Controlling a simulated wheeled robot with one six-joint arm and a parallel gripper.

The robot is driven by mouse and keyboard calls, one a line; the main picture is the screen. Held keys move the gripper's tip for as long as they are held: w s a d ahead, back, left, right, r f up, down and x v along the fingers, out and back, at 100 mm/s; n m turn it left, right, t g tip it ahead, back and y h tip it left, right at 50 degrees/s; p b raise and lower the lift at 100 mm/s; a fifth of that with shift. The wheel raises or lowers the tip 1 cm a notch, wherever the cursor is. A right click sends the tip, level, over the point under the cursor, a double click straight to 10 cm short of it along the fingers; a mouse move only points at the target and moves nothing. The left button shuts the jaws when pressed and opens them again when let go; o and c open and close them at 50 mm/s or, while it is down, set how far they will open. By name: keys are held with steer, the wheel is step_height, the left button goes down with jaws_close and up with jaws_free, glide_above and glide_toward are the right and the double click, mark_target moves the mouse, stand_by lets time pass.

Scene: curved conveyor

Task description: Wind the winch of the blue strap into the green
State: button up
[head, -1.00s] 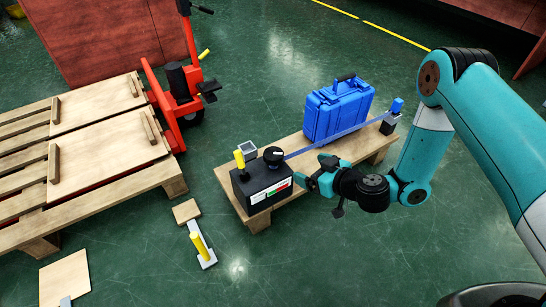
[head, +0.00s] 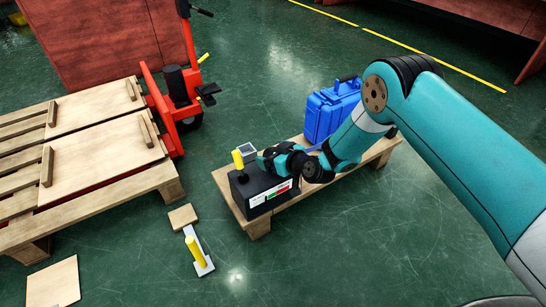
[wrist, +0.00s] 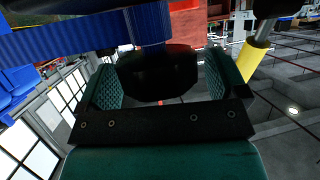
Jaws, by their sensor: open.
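The black winch box (head: 262,203) sits at the near left end of a wooden board, with a white, red and green label (head: 277,191) on its front. I cannot read a pointer on it. My gripper (head: 268,161) is over the box top and hides the knob in the head view. In the wrist view the dark round knob (wrist: 158,75) is between the open fingers (wrist: 160,88); contact cannot be told. The blue strap (wrist: 75,40) crosses the upper left of the wrist view. In the head view my arm hides most of it beside the blue case (head: 325,115).
A yellow-handled lever (head: 238,160) stands on the box, close left of my gripper; its yellow grip shows in the wrist view (wrist: 250,62). A wooden pallet (head: 95,195) and a red pallet jack (head: 170,110) are at left. Another yellow-handled piece (head: 193,252) is on the floor.

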steer(key=c, duration=0.9)
steer(key=shift+a, duration=0.1)
steer(key=shift+c, duration=0.2)
steer(key=shift+r+m+t+h+p, duration=0.1)
steer(key=shift+m+t+h+p, duration=0.2)
steer(key=shift+m+p, duration=0.15)
steer(key=shift+p, duration=0.35)
steer(key=shift+s+a+m+t+h+p, duration=0.15)
steer(key=shift+m+t+h+p, duration=0.45)
steer(key=shift+m+h, duration=0.4)
steer(key=shift+f+m+t+h+b, duration=0.25)
steer(key=shift+m+t+h+b, duration=0.4)
steer(key=shift+m+h, duration=0.55)
steer(key=shift+m+t+h+b, duration=0.35)
steer(key=shift+m+h+b, duration=0.15)
steer(key=shift+m+h, duration=0.4)
steer(key=shift+r+h, duration=0.1)
steer(key=shift+h, duration=0.4)
